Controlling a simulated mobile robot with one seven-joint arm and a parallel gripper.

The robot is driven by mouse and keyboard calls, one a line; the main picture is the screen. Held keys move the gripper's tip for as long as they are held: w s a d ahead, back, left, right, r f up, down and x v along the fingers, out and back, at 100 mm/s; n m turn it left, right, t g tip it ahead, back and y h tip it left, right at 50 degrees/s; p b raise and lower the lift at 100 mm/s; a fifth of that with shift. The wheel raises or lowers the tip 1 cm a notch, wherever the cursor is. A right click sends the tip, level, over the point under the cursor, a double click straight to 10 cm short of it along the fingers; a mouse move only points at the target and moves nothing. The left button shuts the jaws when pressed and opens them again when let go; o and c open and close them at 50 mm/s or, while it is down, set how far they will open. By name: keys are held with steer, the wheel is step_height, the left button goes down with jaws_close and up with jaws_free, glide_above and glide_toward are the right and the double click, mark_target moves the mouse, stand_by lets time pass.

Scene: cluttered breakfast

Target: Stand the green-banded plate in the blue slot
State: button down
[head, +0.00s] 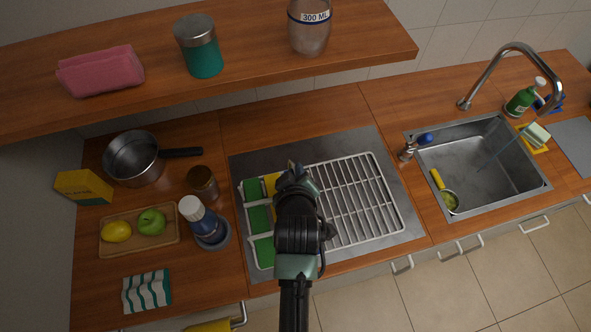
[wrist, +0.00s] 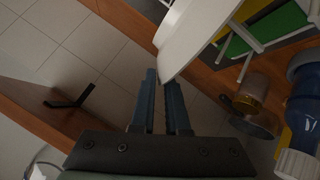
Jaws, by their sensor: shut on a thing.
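A white plate (wrist: 195,38) is at the fingertips of my gripper (wrist: 162,84) in the wrist view, and the gripper is shut on its edge. Only part of the plate shows there, and I see no green band on it. In the head view my gripper (head: 293,174) is over the left part of the white wire dish rack (head: 388,190), and my arm hides the plate. Green (head: 259,222) and yellow (head: 271,184) slot panels show at the rack's left side. I cannot make out a blue slot; my arm covers that part of the rack.
A blue bottle (head: 202,219) and a brown jar (head: 203,182) stand close left of the rack. Further left are a pot (head: 134,158) and a fruit tray (head: 169,241). A shelf (head: 250,52) overhangs the back. The sink (head: 480,170) is at the right.

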steer(key=shift+c, duration=1.4)
jaws_free()
steer(key=p+v, duration=1.1)
steer(key=v, duration=0.3)
steer(key=shift+p, duration=0.3)
